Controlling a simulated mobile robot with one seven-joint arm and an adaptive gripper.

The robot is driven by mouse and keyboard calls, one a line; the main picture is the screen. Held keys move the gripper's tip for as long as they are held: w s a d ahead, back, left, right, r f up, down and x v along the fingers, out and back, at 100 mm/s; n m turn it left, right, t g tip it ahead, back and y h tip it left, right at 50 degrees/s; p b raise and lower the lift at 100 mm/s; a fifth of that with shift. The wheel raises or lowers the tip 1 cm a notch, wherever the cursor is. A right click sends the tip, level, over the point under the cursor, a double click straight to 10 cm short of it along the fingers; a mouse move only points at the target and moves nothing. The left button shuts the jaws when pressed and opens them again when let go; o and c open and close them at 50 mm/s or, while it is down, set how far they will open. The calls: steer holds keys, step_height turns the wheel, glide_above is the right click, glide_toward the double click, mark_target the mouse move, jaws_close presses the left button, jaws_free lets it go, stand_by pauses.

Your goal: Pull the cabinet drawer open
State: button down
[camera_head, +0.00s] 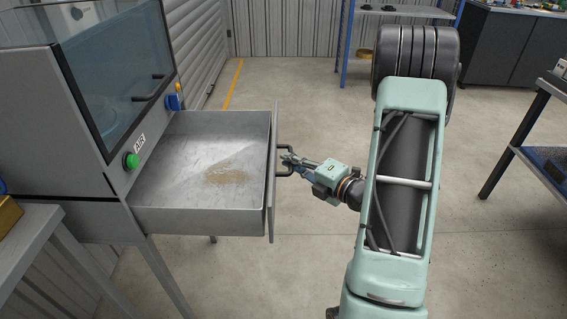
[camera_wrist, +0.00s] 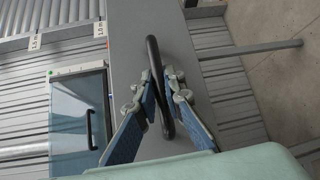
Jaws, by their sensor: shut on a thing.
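The cabinet (camera_head: 95,110) is a grey metal box with a glass front, standing on legs at the left in the head view. Its drawer (camera_head: 190,217) is pulled far out toward the right, with a tan patch on its bare floor. The drawer's dark bar handle (camera_head: 286,174) is on the outer face of the front panel. My gripper (camera_head: 288,160) is at the handle, reaching in from the right. In the wrist view my gripper (camera_wrist: 163,100) has its two blue-padded fingers on either side of the handle (camera_wrist: 155,62), closed on it.
A green button (camera_head: 131,160) and a blue switch (camera_head: 174,101) are on the cabinet. A grey table (camera_head: 35,232) stands at the near left. A shelf (camera_head: 400,11) is at the back and a bench (camera_head: 545,90) at the right. The concrete floor beyond the drawer is clear.

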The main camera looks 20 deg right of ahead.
steer(key=c, duration=2)
jaws_free()
steer(key=v, duration=1.2)
steer(key=shift+w+d, duration=0.1)
steer(key=shift+d, duration=0.05)
